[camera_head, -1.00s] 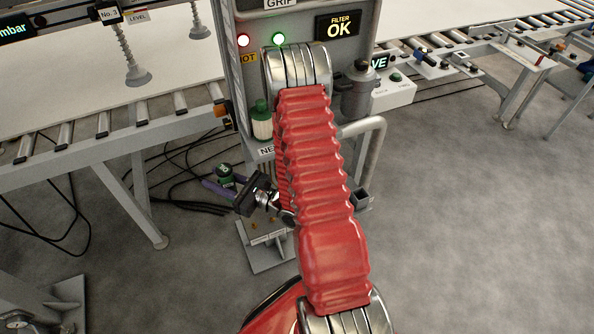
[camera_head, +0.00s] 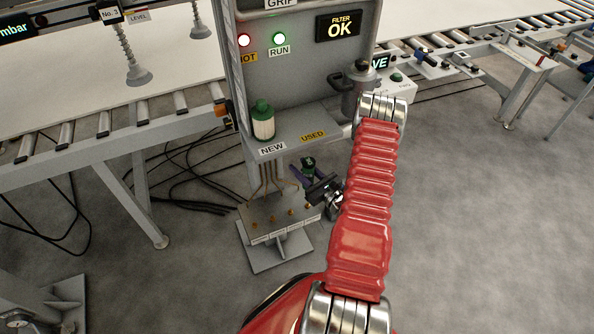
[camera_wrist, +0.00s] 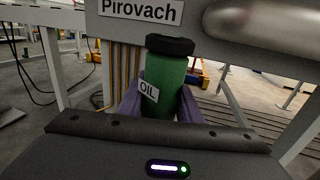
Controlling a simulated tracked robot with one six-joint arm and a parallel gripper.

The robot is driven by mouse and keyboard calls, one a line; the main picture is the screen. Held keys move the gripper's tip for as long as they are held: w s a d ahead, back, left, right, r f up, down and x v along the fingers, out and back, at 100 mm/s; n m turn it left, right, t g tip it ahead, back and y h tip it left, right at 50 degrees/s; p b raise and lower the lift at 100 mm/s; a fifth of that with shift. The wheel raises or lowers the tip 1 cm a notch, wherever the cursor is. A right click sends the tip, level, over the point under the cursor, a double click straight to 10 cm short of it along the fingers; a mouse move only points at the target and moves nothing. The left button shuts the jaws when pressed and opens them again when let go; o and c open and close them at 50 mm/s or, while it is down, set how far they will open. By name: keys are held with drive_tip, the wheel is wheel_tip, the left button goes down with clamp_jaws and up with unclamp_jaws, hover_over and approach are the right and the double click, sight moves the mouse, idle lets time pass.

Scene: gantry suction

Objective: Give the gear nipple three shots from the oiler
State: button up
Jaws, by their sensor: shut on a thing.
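The green oiler with a black cap and a white OIL label (camera_wrist: 166,78) stands upright between my purple fingers in the wrist view. In the head view the small green oiler (camera_head: 308,164) shows beyond my wrist. My gripper (camera_head: 303,174) is shut on it, in front of and below the shelf. A grey block with a row of several brass nipples (camera_head: 282,218) sits low on a stand, just below and left of my gripper. The labels there are too small to read, so I cannot tell which is the gear nipple. The oiler and nipples look apart.
A shelf (camera_head: 296,146) marked NEW and USED overhangs the nipple block and carries a white and green filter (camera_head: 263,122). Pipes run down behind the block. A roller conveyor (camera_head: 84,138) is at left.

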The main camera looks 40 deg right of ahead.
idle(0.4)
drive_tip(key=shift+s+f, duration=0.2)
drive_tip(key=shift+f, duration=2.7)
drive_tip(key=shift+r, duration=0.1)
drive_tip(key=shift+r, duration=0.65)
idle(3.5)
